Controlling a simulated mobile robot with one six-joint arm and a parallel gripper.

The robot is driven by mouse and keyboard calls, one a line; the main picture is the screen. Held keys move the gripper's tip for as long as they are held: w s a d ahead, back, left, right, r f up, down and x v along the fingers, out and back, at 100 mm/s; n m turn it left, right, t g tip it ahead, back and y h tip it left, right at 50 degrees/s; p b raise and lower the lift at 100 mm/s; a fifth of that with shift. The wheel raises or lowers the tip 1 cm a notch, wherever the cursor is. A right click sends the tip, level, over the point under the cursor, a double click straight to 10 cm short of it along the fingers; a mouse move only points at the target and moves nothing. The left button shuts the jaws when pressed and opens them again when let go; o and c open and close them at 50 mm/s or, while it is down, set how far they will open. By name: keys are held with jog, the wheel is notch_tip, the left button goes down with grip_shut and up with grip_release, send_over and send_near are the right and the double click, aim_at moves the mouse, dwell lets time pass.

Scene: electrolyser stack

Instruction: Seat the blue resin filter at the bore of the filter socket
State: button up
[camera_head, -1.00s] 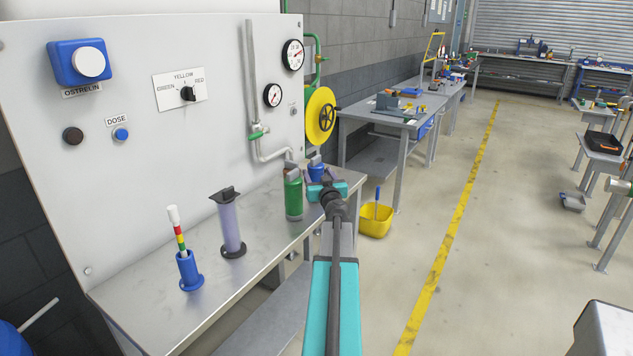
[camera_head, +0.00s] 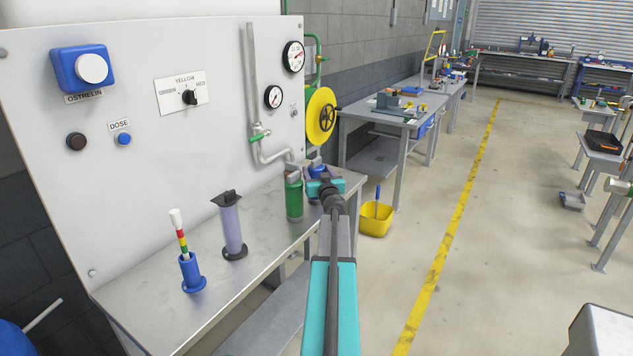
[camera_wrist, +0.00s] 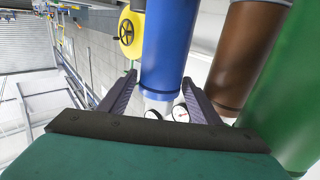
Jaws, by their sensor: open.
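The blue resin filter (camera_wrist: 168,42) is a blue cylinder with a darker blue band at one end. In the wrist view it stands between the two fingers of my gripper (camera_wrist: 160,82). The fingers are apart, one on each side of it, and I cannot tell whether either touches it. In the head view the filter (camera_head: 316,166) is a small blue patch by my gripper (camera_head: 308,174), at the bench's far end and partly hidden. I cannot surely identify the filter socket or its bore.
A green cylinder (camera_head: 294,196) stands close beside my gripper; the wrist view also shows a brown cylinder (camera_wrist: 250,55). A lavender column (camera_head: 232,228) and a blue holder with a banded stick (camera_head: 191,275) stand nearer on the bench (camera_head: 150,315). A panel (camera_head: 200,130) rises behind.

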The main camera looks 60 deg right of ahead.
jog(key=shift+w+d, duration=0.45)
dwell(0.3)
grip_shut()
